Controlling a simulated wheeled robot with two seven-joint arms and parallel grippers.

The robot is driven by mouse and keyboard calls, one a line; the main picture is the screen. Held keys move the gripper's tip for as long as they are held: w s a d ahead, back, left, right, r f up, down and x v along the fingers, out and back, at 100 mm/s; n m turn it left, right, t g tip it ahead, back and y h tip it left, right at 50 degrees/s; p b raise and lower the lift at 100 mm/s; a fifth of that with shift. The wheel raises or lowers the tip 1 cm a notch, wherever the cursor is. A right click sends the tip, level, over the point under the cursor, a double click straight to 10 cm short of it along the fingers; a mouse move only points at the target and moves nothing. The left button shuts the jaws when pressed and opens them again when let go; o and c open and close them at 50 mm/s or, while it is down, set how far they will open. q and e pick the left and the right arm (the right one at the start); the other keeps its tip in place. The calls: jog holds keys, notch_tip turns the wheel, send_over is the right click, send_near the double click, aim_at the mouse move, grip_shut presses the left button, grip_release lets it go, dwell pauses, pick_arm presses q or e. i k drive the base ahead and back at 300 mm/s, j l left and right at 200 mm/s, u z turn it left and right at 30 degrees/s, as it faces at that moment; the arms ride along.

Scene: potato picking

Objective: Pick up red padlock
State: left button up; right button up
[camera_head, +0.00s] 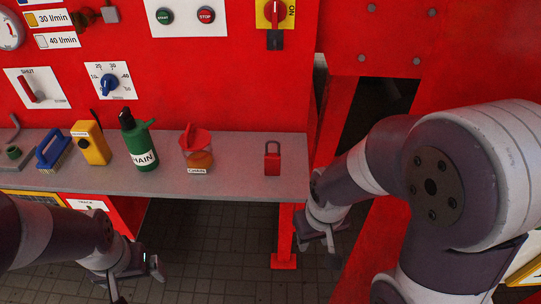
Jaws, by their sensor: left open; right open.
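The red padlock (272,162) lies near the right end of the grey shelf (232,185), with its shackle pointing up in the picture. My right gripper (318,240) is open and empty, below and to the right of the padlock, beyond the shelf's front edge. My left gripper (137,283) is open and empty, low in front of the shelf, well to the left of the padlock. Neither gripper touches the padlock.
A red panel with switches (206,75) rises behind. A red post (284,240) stands below the shelf.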

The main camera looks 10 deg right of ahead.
aim_at(272, 161)
jog(key=i+j+z, duration=0.15)
jog(key=j, duration=0.15)
jog(key=i+j+z, duration=0.2)
jog(key=j, duration=0.15)
jog(key=i+j+z, duration=0.15)
jog(key=j, duration=0.2)
jog(key=j+z, duration=0.2)
jog(key=j, duration=0.2)
jog(key=i, duration=0.05)
